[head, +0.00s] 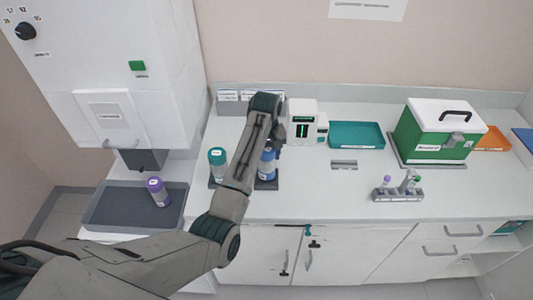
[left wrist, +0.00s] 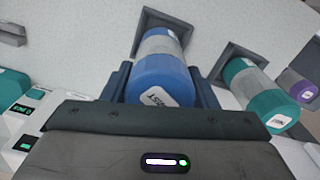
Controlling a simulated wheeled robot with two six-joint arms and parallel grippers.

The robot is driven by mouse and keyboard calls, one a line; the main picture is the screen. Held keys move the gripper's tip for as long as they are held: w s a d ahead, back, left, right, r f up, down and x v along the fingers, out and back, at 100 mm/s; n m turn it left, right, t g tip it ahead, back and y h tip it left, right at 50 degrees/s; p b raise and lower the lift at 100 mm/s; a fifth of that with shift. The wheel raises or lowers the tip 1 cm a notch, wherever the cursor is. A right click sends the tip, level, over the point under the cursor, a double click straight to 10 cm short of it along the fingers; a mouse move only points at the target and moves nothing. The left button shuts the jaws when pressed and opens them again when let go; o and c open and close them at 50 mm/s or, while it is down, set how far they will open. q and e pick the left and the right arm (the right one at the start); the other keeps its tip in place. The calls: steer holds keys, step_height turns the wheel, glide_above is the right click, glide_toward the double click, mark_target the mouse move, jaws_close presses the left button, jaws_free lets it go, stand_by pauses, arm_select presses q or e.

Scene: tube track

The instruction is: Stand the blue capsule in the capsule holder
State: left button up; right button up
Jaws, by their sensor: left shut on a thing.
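The blue capsule (head: 267,167) has blue ends and a grey band; it also shows in the left wrist view (left wrist: 162,75). My left gripper (head: 269,149) is shut on it, with one dark finger on each side in the left wrist view (left wrist: 161,84). The capsule's far end is at a dark square holder (head: 261,185), which shows around that end in the left wrist view (left wrist: 148,18). The capsule looks about upright; I cannot tell whether it is fully seated. My forearm hides part of the holder. My right gripper is not in view.
A teal capsule (head: 217,165) stands in another dark holder just left. A purple-capped capsule (head: 158,192) is on the dark grey tray (head: 110,208) under the white machine. A white device (head: 302,118), teal tray (head: 357,128), tube rack (head: 398,196) and green box (head: 437,130) are rightward.

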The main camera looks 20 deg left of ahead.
arm_select(q)
steer(key=shift+f, duration=0.2)
steer(key=shift+f, duration=0.75)
steer(key=shift+f, duration=0.1)
steer(key=o, duration=1.2)
steer(key=shift+c, duration=0.2)
